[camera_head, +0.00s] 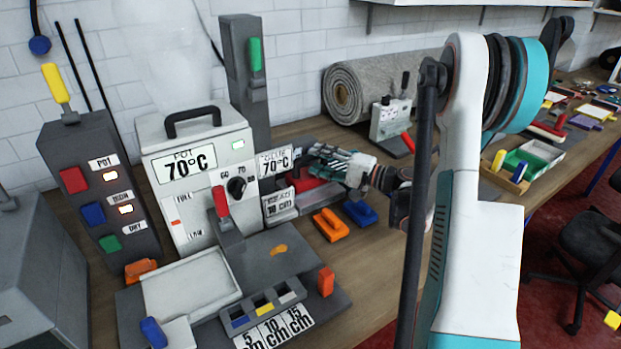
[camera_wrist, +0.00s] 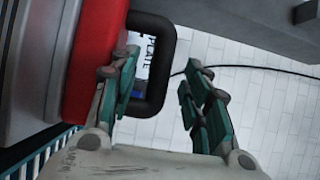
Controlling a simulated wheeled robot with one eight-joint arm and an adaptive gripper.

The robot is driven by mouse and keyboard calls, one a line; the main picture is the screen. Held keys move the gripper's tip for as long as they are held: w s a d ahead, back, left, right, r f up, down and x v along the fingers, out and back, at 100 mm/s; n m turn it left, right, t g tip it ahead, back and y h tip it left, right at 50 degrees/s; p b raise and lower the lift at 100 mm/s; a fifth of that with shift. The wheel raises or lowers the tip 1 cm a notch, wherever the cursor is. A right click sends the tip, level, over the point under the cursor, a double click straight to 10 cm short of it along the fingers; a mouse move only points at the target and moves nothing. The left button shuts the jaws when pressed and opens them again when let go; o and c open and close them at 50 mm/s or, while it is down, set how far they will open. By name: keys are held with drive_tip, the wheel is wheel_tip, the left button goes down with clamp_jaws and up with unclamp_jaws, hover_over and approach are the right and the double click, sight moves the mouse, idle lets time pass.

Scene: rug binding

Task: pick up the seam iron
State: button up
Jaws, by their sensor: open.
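A red body with grey metal and a black loop handle (camera_wrist: 166,62), apparently the seam iron, fills the left of the wrist view. In the head view its red part (camera_head: 297,191) shows behind the small grey sign stand, partly hidden by it and my gripper. My gripper (camera_head: 318,160) is open beside and above the red part. In the wrist view its fingers (camera_wrist: 165,95) are apart, with the handle's outer bar appearing between them. The left finger overlaps the handle opening. I cannot tell whether either finger touches the handle.
The grey pot machine (camera_head: 190,165) stands left of my gripper, with a tall dark post (camera_head: 240,80) behind. Orange (camera_head: 330,225) and blue (camera_head: 360,212) blocks lie in front. A small grey machine (camera_head: 390,119) and a rolled rug (camera_head: 375,82) stand at the right.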

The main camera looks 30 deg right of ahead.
sight(315, 159)
drive_tip(key=x, duration=0.3)
drive_tip(key=shift+w+a+f+b, duration=0.1)
drive_tip(key=shift+w+b, duration=0.05)
drive_tip(key=shift+b, duration=0.2)
clamp_jaws()
